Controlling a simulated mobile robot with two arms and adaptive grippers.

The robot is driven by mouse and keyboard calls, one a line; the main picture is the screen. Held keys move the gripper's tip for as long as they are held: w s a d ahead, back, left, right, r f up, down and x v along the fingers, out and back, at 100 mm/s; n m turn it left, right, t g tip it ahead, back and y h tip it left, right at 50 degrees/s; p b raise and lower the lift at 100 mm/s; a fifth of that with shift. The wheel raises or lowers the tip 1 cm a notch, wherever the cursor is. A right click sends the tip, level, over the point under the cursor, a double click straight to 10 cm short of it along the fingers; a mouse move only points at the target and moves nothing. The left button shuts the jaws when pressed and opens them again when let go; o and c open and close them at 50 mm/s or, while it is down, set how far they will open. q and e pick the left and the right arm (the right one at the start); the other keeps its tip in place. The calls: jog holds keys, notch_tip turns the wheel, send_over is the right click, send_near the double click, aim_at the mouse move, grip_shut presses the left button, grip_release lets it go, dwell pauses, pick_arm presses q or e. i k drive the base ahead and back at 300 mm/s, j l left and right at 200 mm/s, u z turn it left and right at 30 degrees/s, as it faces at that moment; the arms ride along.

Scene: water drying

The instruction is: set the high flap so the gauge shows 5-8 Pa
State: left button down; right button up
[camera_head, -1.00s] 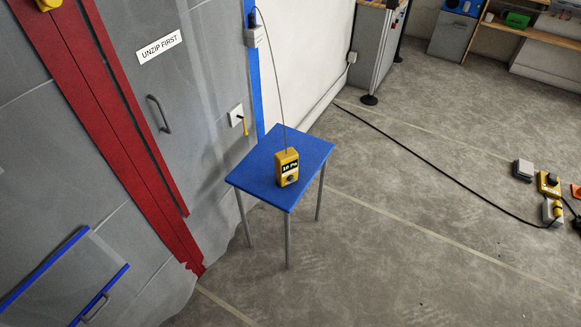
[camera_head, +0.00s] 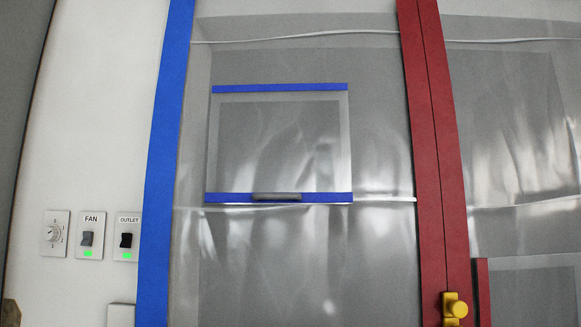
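The high flap (camera_head: 280,140) is a square of clear plastic in the grey sheet wall, with a blue strip along its top edge and another along its bottom. A dark handle (camera_head: 277,197) sits on the bottom strip. The flap looks to lie flat against the sheet; I cannot tell whether it is slightly ajar. The gauge is out of view now. Neither gripper is in view.
Left of the blue tape edge (camera_head: 163,165), a white wall holds a dial (camera_head: 53,233), a FAN switch (camera_head: 87,239) and an OUTLET switch (camera_head: 126,240), both with green lights. A red zip strip (camera_head: 436,150) with a yellow pull (camera_head: 456,308) runs down the right.

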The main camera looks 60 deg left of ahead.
aim_at(309, 197)
jog(key=u, duration=1.95)
